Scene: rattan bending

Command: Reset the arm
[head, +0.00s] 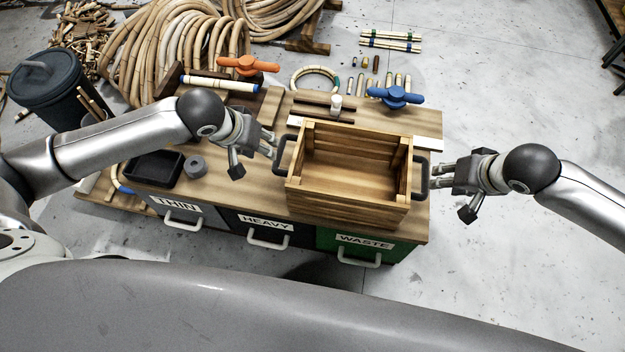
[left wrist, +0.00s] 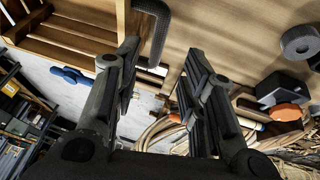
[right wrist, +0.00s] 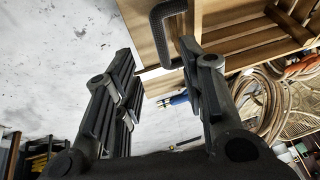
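My left gripper (head: 268,144) is open and empty at the left side of the wooden crate (head: 345,207), close to its dark left handle (head: 283,155). In the left wrist view the two fingers are spread, and the handle (left wrist: 155,28) shows beside the left finger's tip. My right gripper (head: 441,176) is open and empty just right of the crate's right handle (head: 422,178). In the right wrist view that handle (right wrist: 163,35) shows just past the right finger's tip. I cannot tell whether either gripper touches a handle. The crate is upright, empty inside, and rests on the workbench.
The workbench (head: 240,200) has drawers labelled THIN, HEAVY and WASTE. A black tray (head: 153,167), grey tape roll (head: 195,166), orange clamp (head: 248,65) and blue clamp (head: 395,97) are on it. Rattan coils (head: 165,50) lie behind. The floor at right is clear.

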